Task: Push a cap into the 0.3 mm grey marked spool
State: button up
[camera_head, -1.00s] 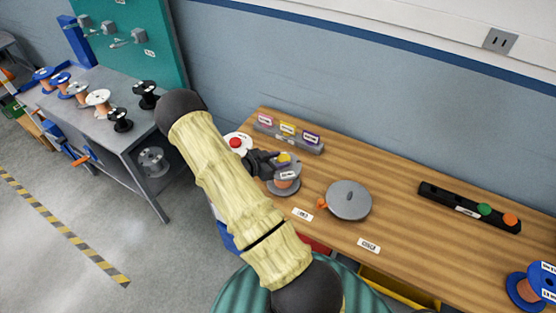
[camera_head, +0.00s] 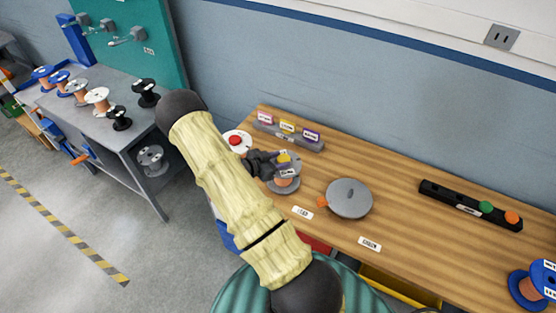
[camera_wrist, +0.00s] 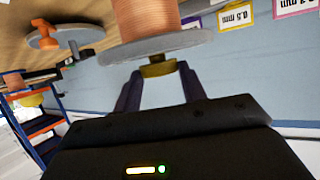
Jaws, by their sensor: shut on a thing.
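The grey spool (camera_head: 285,189) wound with copper wire stands on the left part of the wooden bench. A label on its top flange is too small to read. My gripper (camera_head: 279,159) is at the top of this spool and is shut on a yellow cap (camera_head: 284,157). In the wrist view the cap (camera_wrist: 158,68) sits between the two fingertips, at the middle of the spool's grey flange (camera_wrist: 160,46). It appears to touch the flange; how deep it sits is hidden.
A round grey disc (camera_head: 349,198) with an orange piece (camera_head: 322,202) beside it lies right of the spool. A labelled rack (camera_head: 289,136) stands behind. A black rail (camera_head: 467,206) holds green and orange caps. A blue spool (camera_head: 530,287) stands at far right. Bench between is clear.

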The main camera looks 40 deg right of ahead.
jog(key=shift+f+b, duration=0.3)
jog(key=shift+f, duration=0.15)
jog(key=shift+f, duration=0.15)
dwell(0.4)
jog(key=o, duration=1)
jog(key=shift+o, duration=0.2)
jog(key=shift+a, duration=0.1)
jog(key=b+v, duration=0.3)
jog(key=v, duration=1.4)
jog(key=shift+a, duration=0.15)
